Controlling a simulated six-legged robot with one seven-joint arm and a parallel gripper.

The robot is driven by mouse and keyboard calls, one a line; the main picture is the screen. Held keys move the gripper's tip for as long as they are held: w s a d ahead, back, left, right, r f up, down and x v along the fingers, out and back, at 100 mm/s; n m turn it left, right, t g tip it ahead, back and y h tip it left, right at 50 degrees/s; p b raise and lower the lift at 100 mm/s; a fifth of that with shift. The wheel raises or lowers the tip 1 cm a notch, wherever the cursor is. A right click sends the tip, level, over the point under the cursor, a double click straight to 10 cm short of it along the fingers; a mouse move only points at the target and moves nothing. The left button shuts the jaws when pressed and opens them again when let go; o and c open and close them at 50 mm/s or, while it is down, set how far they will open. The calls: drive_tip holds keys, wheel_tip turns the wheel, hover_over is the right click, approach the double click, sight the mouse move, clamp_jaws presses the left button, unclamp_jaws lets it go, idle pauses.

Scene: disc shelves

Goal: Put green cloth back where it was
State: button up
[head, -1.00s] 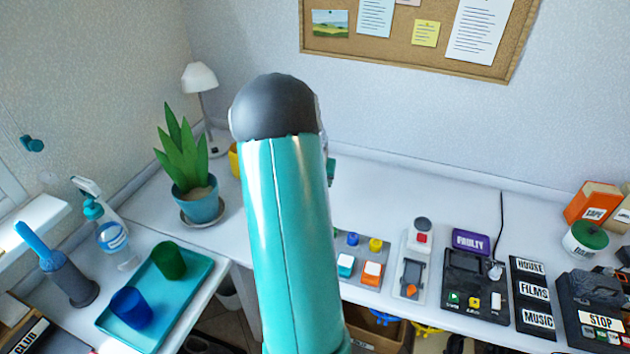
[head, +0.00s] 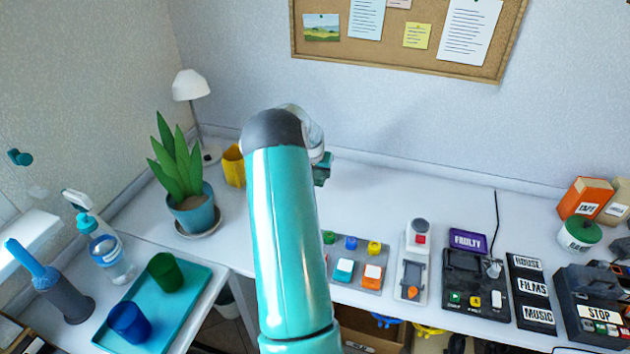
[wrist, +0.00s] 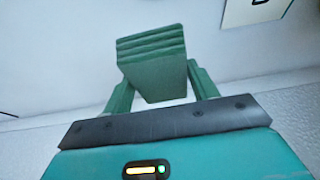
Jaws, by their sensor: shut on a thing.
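The green cloth (wrist: 152,58) shows in the wrist view as a thick, folded, block-like bundle with layered edges. My gripper (wrist: 160,88) is shut on it, with one green finger on each side. In the head view my gripper is mostly hidden behind my own arm. Only a small dark green part shows at the arm's right, above the back of the white desk (head: 400,190). I cannot tell there whether that part is finger or cloth.
A potted plant (head: 190,207), a yellow cup (head: 234,166) and a white lamp (head: 190,86) stand at the back left. A teal tray (head: 190,318) holds green and blue cups. Button panels and a green-lidded tub (head: 578,236) are at right. The desk's back middle is clear.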

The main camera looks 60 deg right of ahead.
sight(316, 173)
drive_tip(key=d+f, duration=0.1)
drive_tip(key=w+f, duration=0.1)
drive_tip(key=d+f, duration=0.1)
drive_tip(key=shift+w+d+f, duration=0.3)
drive_tip(key=shift+w, duration=0.1)
drive_tip(key=shift+w+d+f, duration=0.1)
drive_tip(key=shift+w+f, duration=0.05)
drive_tip(key=shift+f, duration=1.55)
drive_tip(key=shift+f, duration=0.1)
drive_tip(key=o, duration=0.9)
drive_tip(key=shift+o, duration=0.2)
